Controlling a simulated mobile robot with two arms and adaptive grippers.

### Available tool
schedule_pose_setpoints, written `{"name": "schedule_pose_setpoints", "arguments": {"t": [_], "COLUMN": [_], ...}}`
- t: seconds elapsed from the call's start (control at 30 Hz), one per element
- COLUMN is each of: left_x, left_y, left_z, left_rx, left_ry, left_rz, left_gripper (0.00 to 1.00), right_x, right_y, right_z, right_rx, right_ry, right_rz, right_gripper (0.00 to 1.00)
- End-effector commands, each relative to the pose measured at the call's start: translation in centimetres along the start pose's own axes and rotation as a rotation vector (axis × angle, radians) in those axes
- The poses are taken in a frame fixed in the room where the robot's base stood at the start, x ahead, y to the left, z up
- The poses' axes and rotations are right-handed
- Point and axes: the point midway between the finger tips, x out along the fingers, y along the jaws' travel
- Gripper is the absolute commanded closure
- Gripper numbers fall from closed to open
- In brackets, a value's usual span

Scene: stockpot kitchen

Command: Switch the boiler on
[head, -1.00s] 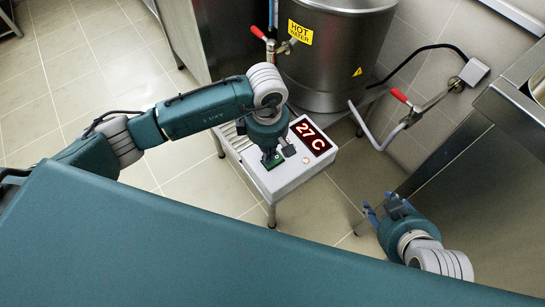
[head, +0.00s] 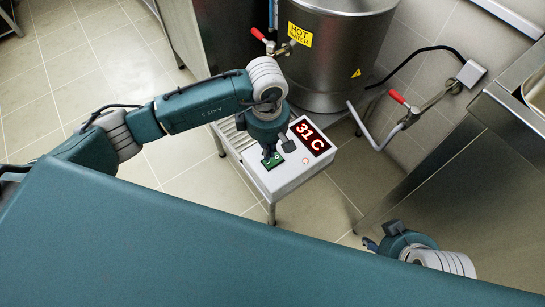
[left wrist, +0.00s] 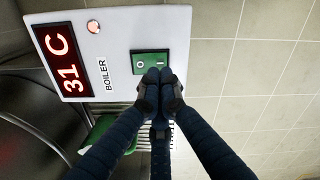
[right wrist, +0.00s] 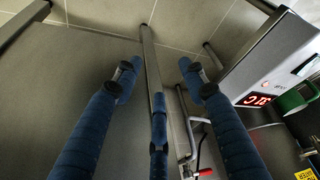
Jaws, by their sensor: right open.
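The boiler control box (head: 312,172) is white, with a red display (head: 311,138) reading 31 C and a small glowing round lamp (head: 305,160). Its green rocker switch (head: 272,162), marked O and I, also shows in the left wrist view (left wrist: 150,61), near the word BOILER. My left gripper (left wrist: 161,84) is shut and empty, its fingertips at the switch's lower edge in that view; I cannot tell whether they touch it. My right gripper (right wrist: 157,76) is open and empty, away from the box, and partly hidden at the bottom right of the head view.
A steel hot water tank (head: 333,55) with a red-handled tap stands behind the box. A second red-handled tap (head: 398,98) is on the wall at right. A steel counter (head: 470,170) fills the right side. A green mug (right wrist: 291,101) shows in the right wrist view.

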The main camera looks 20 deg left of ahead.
Motion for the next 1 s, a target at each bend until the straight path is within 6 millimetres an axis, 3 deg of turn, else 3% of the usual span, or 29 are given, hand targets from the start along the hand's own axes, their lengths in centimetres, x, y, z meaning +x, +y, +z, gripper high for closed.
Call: {"name": "schedule_pose_setpoints", "arguments": {"t": [0.23, 0.5, 1.0], "left_x": [-0.9, -2.9, -3.0], "left_y": [0.0, 0.0, 0.0], "left_z": [0.0, 0.0, 0.0], "left_rx": [0.000, -0.001, -0.001], "left_ry": [0.001, 0.001, 0.000], "left_rz": [0.001, 0.000, 0.000], "left_gripper": [1.00, 1.00, 1.00], "right_x": [-0.7, -1.8, -1.8], "right_y": [0.2, 0.2, 0.2], "right_z": [1.8, 1.2, 1.2], "right_rx": [0.002, 0.002, 0.002], "right_ry": [-0.071, -0.068, -0.067], "right_rz": [0.003, 0.003, 0.003], "right_gripper": [0.58, 0.58, 0.58]}}
